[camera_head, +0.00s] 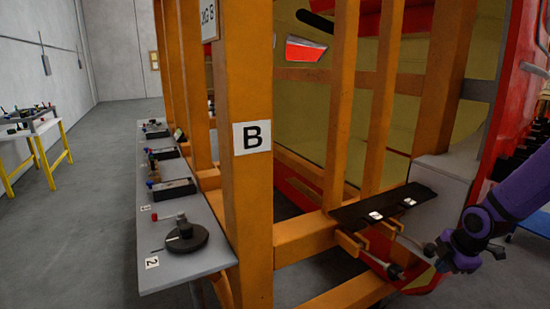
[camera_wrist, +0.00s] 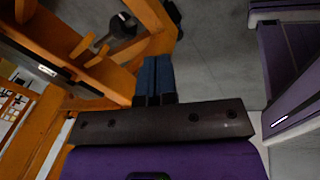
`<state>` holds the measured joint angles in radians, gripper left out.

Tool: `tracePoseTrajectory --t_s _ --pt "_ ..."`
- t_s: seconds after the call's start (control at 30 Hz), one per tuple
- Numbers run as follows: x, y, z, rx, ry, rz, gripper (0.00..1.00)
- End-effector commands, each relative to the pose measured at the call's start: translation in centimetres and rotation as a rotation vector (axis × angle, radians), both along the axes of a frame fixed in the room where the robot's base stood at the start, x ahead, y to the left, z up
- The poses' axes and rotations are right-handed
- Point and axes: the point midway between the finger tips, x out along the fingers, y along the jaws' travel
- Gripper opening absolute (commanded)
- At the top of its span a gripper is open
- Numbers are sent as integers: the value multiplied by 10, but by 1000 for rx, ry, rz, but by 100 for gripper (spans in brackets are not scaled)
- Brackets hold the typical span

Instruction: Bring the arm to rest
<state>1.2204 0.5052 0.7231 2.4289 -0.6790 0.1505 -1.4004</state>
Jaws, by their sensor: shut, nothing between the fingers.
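My gripper (camera_wrist: 155,68) shows in the wrist view with its two blue fingers pressed together and nothing between them. In the head view my purple arm reaches in from the right edge. Its wrist end is beside the orange frame (camera_head: 255,190), to the right of a dark shelf (camera_head: 350,212). The fingers are hard to make out in the head view. A rod with a dark knob (camera_head: 394,271) sticks out below the shelf; the knob also shows in the wrist view (camera_wrist: 123,25), beyond the fingertips and apart from them.
A grey ledge (camera_head: 185,235) with several trays and a round dark base (camera_head: 187,239) runs along the frame's left side. A yellow-legged table (camera_head: 35,130) stands far left. Orange beams are close to my gripper. Grey floor (camera_head: 90,230) is clear at the left.

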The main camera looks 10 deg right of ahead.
Motion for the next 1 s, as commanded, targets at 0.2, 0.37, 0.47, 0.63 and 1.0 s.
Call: tracePoseTrajectory --t_s 0.2,0.37,0.47,0.63,1.0 --pt "-4 18 47 -103 84 -200 0" --pt "-10 36 86 -156 91 -370 0" --pt "-15 49 112 -176 77 -479 0" --pt "-28 76 156 -174 26 -669 0" --pt "-79 141 240 7 -111 -1049 0"
